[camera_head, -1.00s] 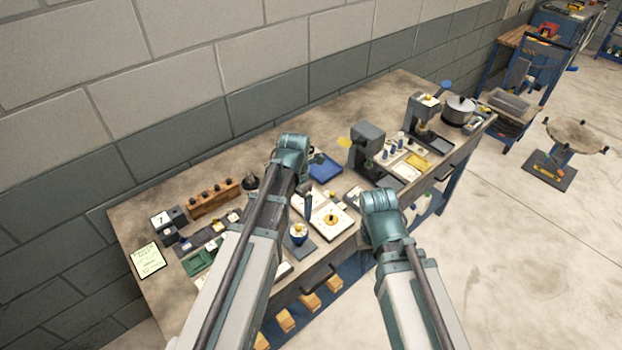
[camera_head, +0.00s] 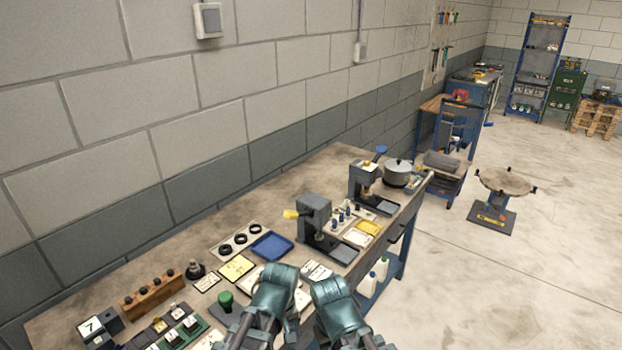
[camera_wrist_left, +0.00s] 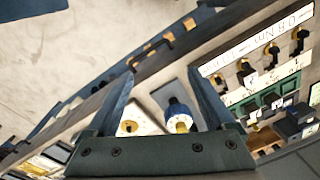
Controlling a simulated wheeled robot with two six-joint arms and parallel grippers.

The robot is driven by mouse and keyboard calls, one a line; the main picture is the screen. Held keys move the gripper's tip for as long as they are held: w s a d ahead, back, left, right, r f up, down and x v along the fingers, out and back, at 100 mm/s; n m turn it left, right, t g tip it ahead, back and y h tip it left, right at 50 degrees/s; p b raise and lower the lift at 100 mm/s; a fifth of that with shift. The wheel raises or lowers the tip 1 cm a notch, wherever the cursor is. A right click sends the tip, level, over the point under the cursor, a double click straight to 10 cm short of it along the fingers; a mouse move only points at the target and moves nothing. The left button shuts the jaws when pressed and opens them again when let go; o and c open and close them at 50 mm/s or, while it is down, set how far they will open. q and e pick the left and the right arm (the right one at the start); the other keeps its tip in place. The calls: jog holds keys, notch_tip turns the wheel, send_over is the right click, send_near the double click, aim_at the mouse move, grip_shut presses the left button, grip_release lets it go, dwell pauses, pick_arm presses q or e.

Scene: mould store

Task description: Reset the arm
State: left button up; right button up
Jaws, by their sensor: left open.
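In the left wrist view my left gripper (camera_wrist_left: 165,88) has its two fingers spread apart, with nothing held between them. A blue and white round piece with a yellow part (camera_wrist_left: 178,114) shows between the fingers, over a grey plate; how far below the fingers it lies I cannot tell. In the head view both my arms come in from the bottom edge and only their teal joints show, side by side over the front of the workbench (camera_head: 290,190). The fingers of both grippers are out of that view.
The bench holds a blue tray (camera_head: 271,246), a grey press (camera_head: 314,214), a second press (camera_head: 364,181), a pot (camera_head: 398,172), a wooden block with knobs (camera_head: 152,293) and a green knob (camera_head: 225,299). A wall stands behind. A round-topped stand (camera_head: 505,181) is on open floor at right.

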pick_arm(q)
jog(key=shift+s+d+f+m+b, duration=0.35)
jog(key=shift+s+m, duration=0.3)
jog(key=shift+m, duration=0.8)
jog(key=shift+s+d+f+m+b, duration=0.3)
jog(key=shift+s+m, duration=0.35)
jog(key=shift+m, duration=0.85)
jog(key=shift+s+d+f+m+b, duration=0.25)
jog(key=shift+s+f+m, duration=0.35)
jog(key=shift+m, duration=0.85)
